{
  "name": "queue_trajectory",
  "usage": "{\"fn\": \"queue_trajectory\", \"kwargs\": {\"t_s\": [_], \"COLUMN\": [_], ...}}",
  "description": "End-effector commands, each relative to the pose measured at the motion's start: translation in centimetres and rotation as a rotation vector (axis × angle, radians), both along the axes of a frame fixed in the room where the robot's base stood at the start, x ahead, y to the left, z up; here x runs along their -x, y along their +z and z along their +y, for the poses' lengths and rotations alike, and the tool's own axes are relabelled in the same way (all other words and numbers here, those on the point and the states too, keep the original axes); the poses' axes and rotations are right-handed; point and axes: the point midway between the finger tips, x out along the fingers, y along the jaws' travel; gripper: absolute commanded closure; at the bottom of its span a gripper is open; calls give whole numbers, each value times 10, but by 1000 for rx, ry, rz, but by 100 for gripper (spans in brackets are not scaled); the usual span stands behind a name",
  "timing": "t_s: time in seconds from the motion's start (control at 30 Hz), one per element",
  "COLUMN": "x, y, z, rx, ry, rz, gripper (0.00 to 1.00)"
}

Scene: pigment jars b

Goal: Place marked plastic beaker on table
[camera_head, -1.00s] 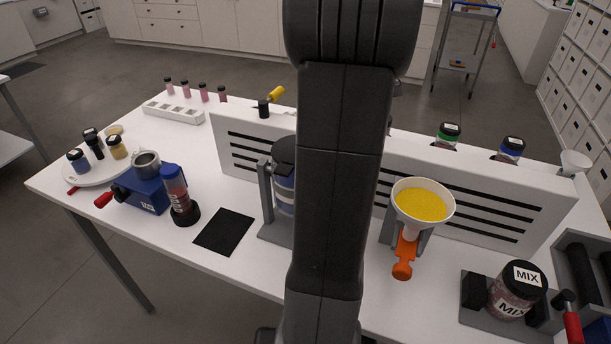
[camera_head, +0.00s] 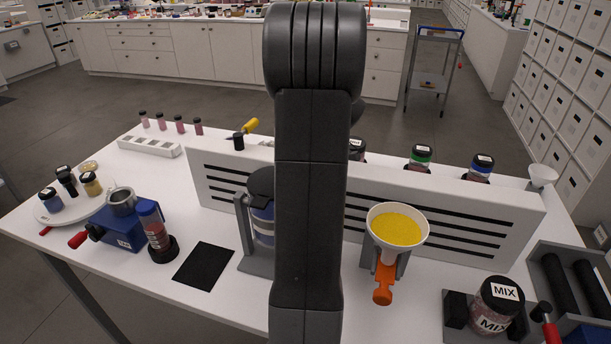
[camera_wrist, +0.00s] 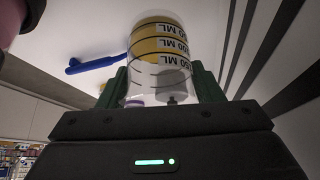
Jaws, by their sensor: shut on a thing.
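My arm hides both gripper and beaker in the head view. The white table (camera_head: 222,302) fills the lower part of the head view. I cannot tell how high the beaker is above it.
A slotted white panel (camera_head: 520,214) runs along the table. A yellow-filled funnel (camera_head: 397,228), a MIX jar (camera_head: 497,304), a blue device (camera_head: 118,222) and a red-filled tube (camera_head: 153,226) stand there. A black mat (camera_head: 204,266) lies flat with some bare table around it.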

Motion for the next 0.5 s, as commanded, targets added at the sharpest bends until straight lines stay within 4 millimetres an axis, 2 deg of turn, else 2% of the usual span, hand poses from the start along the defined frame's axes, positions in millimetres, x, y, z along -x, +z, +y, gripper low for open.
{"fn": "queue_trajectory", "kwargs": {"t_s": [0.3,0.5], "x": [1,0], "y": [-41,-42], "z": [0,0], "rx": [0,1], "ry": [-1,0], "rz": [3,0], "gripper": [63,63]}}
